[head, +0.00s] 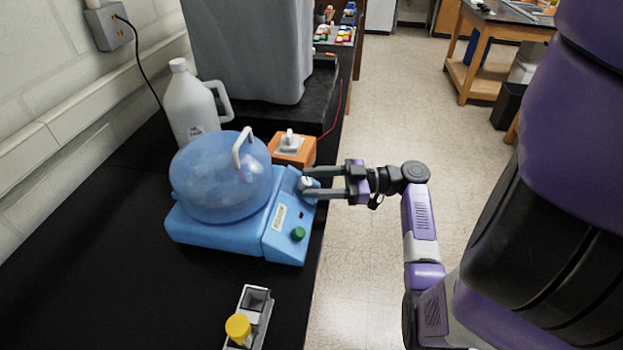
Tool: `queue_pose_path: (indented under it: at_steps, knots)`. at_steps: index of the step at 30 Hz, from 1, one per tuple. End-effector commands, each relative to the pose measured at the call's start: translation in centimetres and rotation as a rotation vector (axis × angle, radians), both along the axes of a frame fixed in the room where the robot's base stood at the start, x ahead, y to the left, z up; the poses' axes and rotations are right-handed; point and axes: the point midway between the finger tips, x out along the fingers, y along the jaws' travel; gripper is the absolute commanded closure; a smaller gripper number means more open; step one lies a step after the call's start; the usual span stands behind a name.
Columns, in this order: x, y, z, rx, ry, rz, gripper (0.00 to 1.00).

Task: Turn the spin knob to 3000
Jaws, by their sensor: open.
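A blue centrifuge (201,236) with a rounded, translucent blue lid (215,185) and a white handle stands on the black bench. The lid is down. On its sloped front panel are a white-grey knob (305,183) near the back end and a green knob (298,234) near the front end. My gripper (313,182) reaches in from the right with its fingers around or beside the white-grey knob. The jaws are open. I cannot tell whether the fingers touch the knob, and its markings are too small to read.
An orange device (305,153) with a white knob stands just behind the centrifuge. A white jug (190,108) and a large grey block (255,50) are behind it. A grey rack (255,303) with a yellow-capped tube (238,328) is in front. The bench at left is clear.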

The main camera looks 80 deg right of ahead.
Motion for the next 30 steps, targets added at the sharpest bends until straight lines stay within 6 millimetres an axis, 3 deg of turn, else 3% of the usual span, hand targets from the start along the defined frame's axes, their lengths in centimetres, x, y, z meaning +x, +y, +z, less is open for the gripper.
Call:
queue_pose_path:
  at_steps: [11,18,30]
  knots:
    - [0.65,0.18,-0.05,0.0,0.001,-0.001,0.52]
    - [0.64,0.18,-0.04,0.0,0.001,-0.001,0.99]
    - [0.69,0.39,-0.06,0.025,0.002,-0.038,1.0]
